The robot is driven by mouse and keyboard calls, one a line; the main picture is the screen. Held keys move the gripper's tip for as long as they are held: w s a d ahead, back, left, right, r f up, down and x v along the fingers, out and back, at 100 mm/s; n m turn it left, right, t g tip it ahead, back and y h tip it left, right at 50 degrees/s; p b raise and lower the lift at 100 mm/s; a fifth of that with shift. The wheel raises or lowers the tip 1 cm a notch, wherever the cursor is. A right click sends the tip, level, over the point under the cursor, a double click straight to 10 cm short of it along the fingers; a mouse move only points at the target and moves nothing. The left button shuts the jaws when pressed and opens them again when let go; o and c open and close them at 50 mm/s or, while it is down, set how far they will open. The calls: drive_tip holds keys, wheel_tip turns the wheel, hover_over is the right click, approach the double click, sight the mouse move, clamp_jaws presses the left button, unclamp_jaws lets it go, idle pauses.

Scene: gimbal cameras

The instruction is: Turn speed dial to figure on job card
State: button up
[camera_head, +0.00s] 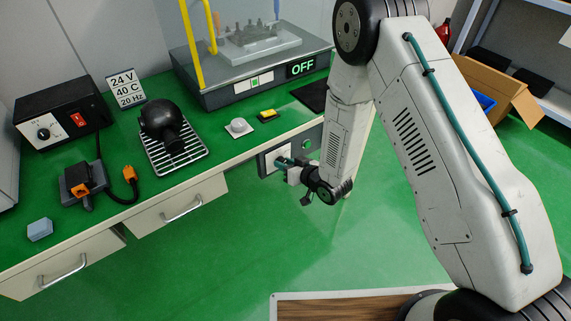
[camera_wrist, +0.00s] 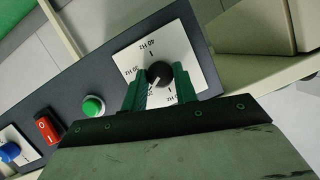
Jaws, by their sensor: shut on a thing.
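The speed dial (camera_wrist: 159,70) is a black round knob on a white plate (camera_wrist: 187,49) with Hz marks; 40 Hz reads at the plate's upper edge in the wrist view, and the other marks are small or partly covered. A pale line on the knob seems to point down-left, partly hidden. My gripper (camera_wrist: 160,76) has its two green fingers on either side of the knob, shut on it. In the head view my gripper (camera_head: 288,165) is at the bench-front panel, hiding the dial. The job card (camera_head: 126,89) on the bench reads 24 V, 40 C, 20 Hz.
Beside the dial are a green button (camera_wrist: 93,106), a red rocker switch (camera_wrist: 46,129) and a blue knob (camera_wrist: 9,152). On the bench stand a shaker with an OFF display (camera_head: 301,67), a black flask-like thing on a rack (camera_head: 178,160) and a power supply (camera_head: 66,112).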

idle(0.3)
drive_tip(key=o, duration=1)
drive_tip(key=shift+c, duration=0.2)
drive_tip(key=v, duration=0.8)
drive_tip(key=shift+f, duration=0.1)
